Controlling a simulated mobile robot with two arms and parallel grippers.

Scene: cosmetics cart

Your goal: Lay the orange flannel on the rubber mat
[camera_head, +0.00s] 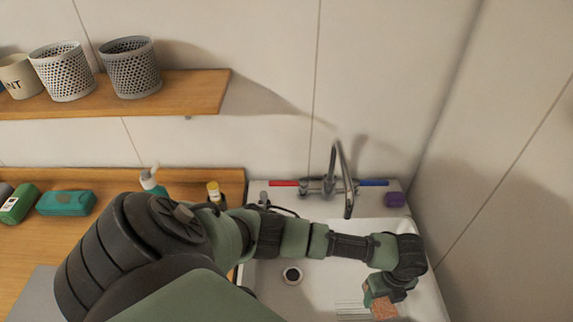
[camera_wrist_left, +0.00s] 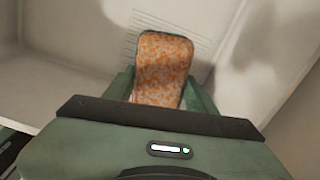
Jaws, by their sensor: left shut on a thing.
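The orange flannel (camera_head: 384,311) is a mottled orange, rounded oblong piece. It also shows in the left wrist view (camera_wrist_left: 163,68), standing out between my gripper's fingers. My left gripper (camera_head: 378,292) is shut on it over the right part of the white sink. In the left wrist view the green fingers (camera_wrist_left: 160,92) flank the flannel. A flat grey sheet (camera_head: 32,300) lies on the wooden counter at the lower left, partly behind my arm. I cannot tell whether it is the rubber mat. My right gripper is not in view.
The white sink (camera_head: 292,296) has a drain (camera_head: 292,275) and a tall faucet (camera_head: 342,175). A purple item (camera_head: 395,199) sits at its back right corner. A shelf (camera_head: 190,92) holds baskets.

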